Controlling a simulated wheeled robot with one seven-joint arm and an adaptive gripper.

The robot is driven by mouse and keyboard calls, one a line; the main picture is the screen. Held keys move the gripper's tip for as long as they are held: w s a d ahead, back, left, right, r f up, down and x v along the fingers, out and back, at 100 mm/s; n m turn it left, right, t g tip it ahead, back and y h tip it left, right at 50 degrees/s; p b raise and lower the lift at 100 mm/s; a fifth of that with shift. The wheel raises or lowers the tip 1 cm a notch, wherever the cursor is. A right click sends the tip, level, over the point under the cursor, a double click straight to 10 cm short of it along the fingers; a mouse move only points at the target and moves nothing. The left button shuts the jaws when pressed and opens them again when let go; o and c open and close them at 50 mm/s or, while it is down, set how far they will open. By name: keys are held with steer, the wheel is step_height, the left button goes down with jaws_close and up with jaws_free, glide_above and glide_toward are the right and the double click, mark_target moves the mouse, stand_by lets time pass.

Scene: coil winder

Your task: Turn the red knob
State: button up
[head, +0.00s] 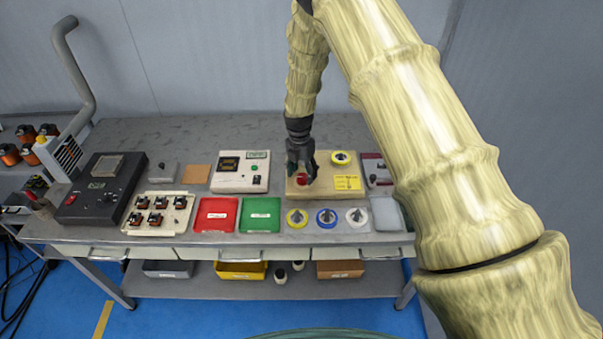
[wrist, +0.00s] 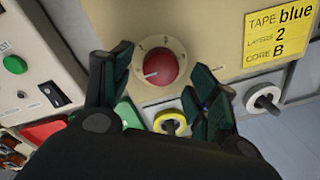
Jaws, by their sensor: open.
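The red knob (wrist: 160,67) is round with a white pointer line and sits on a pale round dial with marks, on a beige box (wrist: 210,22). In the wrist view the pointer aims left and slightly down. In the head view the red knob (head: 302,179) is partly hidden by my gripper (head: 301,172). My gripper (wrist: 158,82) is open, with one dark finger on each side of the knob and a visible gap to each. I cannot tell how far the fingertips are above the box face. A yellow label (wrist: 280,33) on the box reads "TAPE blue, LAYERS 2, CORE B".
A beige meter box (head: 241,172) with a green button stands left of the knob box. Yellow, blue and white tape rolls (head: 327,217) lie in front of it. Red (head: 216,214) and green (head: 260,214) trays lie front left. A black device (head: 101,188) stands far left.

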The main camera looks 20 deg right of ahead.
steer(key=shift+s+f, duration=0.1)
steer(key=shift+f, duration=0.75)
steer(key=c, duration=1)
